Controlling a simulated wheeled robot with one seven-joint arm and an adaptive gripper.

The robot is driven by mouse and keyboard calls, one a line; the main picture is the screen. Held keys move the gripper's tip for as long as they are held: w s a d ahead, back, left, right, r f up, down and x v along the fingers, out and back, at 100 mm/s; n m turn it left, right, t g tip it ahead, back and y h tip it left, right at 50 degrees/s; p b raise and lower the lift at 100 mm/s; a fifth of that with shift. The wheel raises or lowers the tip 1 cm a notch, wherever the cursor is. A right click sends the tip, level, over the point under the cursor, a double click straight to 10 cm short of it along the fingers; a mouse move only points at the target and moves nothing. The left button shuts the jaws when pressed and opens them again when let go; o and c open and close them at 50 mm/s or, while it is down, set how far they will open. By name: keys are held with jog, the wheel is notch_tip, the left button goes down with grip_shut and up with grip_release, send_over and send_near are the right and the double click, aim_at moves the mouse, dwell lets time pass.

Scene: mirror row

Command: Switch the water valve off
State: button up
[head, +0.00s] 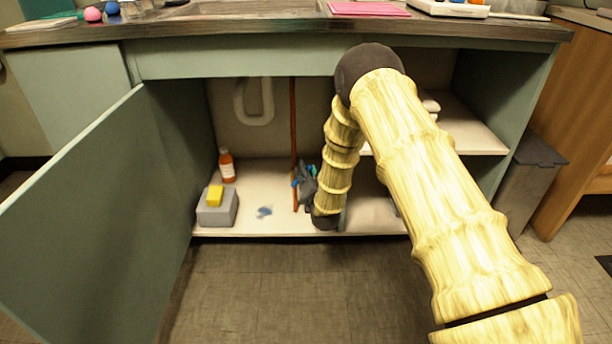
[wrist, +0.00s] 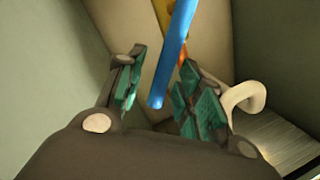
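The valve's blue lever (wrist: 176,48) runs down between the two teal-padded fingers of my gripper (wrist: 158,98) in the wrist view. My gripper is open, with gaps between the lever and both pads. A red-brown vertical pipe (head: 293,120) stands inside the open cabinet in the head view. My gripper (head: 304,184) is low beside this pipe, under my bent arm. Small blue parts show there, but I cannot clearly separate lever from gripper in that view. The valve body is not clearly visible.
An open cabinet door (head: 85,225) stands at the left. An orange bottle (head: 227,168), a grey box (head: 225,212) and a yellow sponge (head: 215,195) sit inside at the left. A white curved drainpipe (head: 254,118) hangs above. A blue patch (head: 264,211) lies on the cabinet floor.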

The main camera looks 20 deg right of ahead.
jog(key=shift+w, duration=0.2)
grip_shut()
jog(key=shift+d, duration=0.1)
notch_tip(320, 180, down, 6)
jog(key=d+m+t+h, duration=0.2)
jog(key=m, duration=0.9)
jog(key=shift+s+d+r+m, duration=0.15)
jog(key=shift+s+d+m, duration=0.15)
jog(key=shift+s, duration=0.1)
jog(key=shift+a, duration=0.1)
